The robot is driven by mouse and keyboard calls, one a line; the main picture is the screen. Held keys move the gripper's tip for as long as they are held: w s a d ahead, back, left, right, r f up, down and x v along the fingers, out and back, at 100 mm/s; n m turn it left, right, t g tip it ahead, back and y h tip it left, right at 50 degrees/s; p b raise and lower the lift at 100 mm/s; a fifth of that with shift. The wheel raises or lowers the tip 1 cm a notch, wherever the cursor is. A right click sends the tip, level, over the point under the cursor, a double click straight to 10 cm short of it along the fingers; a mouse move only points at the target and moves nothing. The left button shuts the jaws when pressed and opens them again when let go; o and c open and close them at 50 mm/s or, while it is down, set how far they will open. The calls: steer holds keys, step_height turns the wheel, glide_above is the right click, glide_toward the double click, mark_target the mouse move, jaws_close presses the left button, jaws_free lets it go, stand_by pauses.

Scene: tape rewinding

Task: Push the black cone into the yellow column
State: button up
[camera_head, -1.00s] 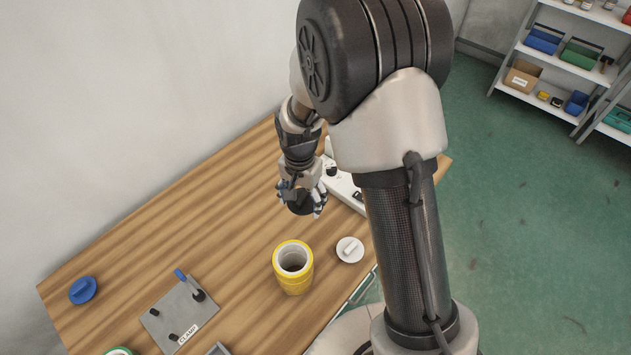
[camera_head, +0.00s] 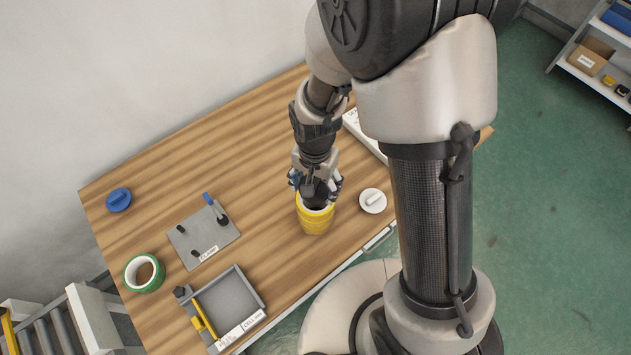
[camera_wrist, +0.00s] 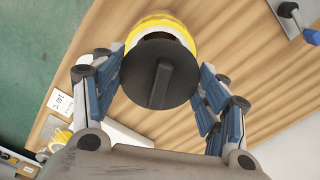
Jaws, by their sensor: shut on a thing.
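The yellow column (camera_head: 315,224) stands upright on the table, hollow with a pale rim. It also shows at the top of the wrist view (camera_wrist: 166,20). My gripper (camera_head: 316,186) is right above its mouth. The fingers are shut on the black cone (camera_head: 317,200), whose round top with a raised bar faces the wrist camera (camera_wrist: 160,72). The cone is at the column's opening, over part of the rim. How deep its lower end reaches is hidden.
A white disc with a handle (camera_head: 373,201) lies just right of the column. To the left are a clamp plate (camera_head: 200,235), a blue disc (camera_head: 118,199), a green tape roll (camera_head: 133,281) and a grey tray (camera_head: 228,303). A white box (camera_head: 362,130) lies behind, partly hidden.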

mark_target(316, 195)
steer(key=shift+f, duration=0.1)
stand_by(0.4)
steer(key=shift+f+b, duration=1.05)
steer(key=shift+f, duration=0.2)
steer(key=shift+f+b, duration=0.7)
steer(key=shift+f, duration=0.1)
steer(key=shift+f, duration=0.1)
steer(key=shift+f+b, duration=0.35)
steer(key=o, duration=1)
steer(key=shift+o, duration=0.3)
